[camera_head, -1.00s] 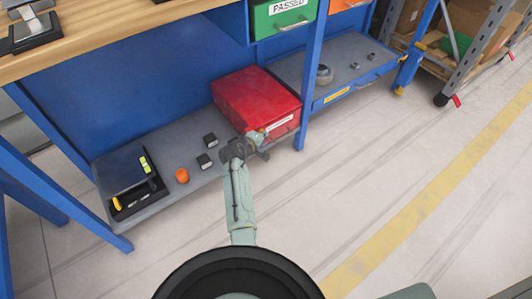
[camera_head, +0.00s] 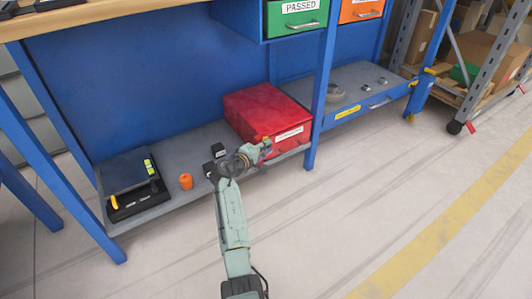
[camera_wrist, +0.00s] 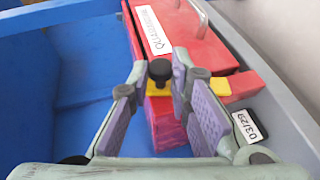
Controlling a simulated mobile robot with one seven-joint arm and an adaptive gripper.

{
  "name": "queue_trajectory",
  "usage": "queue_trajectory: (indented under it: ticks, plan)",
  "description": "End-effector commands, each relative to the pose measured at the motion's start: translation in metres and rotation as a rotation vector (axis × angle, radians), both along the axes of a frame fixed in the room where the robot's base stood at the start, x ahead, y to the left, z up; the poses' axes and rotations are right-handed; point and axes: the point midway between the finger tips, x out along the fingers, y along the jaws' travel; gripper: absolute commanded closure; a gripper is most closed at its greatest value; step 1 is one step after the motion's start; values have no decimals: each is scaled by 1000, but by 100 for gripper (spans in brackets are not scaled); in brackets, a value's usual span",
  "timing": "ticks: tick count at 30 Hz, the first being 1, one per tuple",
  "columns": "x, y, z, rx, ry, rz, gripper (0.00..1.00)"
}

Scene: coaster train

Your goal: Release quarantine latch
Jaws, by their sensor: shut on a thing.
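The red quarantine box (camera_head: 266,112) sits on the lower grey shelf of the blue bench, and its lid looks closed. In the wrist view its red lid (camera_wrist: 196,45) carries a label reading QUARANTINE and a handle. A black latch knob (camera_wrist: 160,70) on a yellow base stands at the box's edge. My gripper (camera_wrist: 158,84) has its two padded fingers on either side of the knob, shut on it. In the head view my gripper (camera_head: 264,146) is at the box's front left corner, and the knob is hidden there.
On the shelf left of the box are small black blocks (camera_head: 218,150), an orange cylinder (camera_head: 185,181) and a black tray (camera_head: 137,204). A blue bench leg (camera_head: 321,90) stands right of the box. The floor in front is clear.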

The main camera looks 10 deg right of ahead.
Motion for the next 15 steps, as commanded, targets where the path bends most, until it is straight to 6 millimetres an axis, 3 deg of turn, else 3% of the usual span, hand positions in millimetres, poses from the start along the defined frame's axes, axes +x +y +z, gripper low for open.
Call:
queue_trajectory:
  ticks: [11,12,15]
  plan:
    - [-2,-4,-3,-2,5,-9,100]
    - [-2,-4,-3,-2,5,-9,80]
    - [-2,-4,-2,-1,4,-8,73]
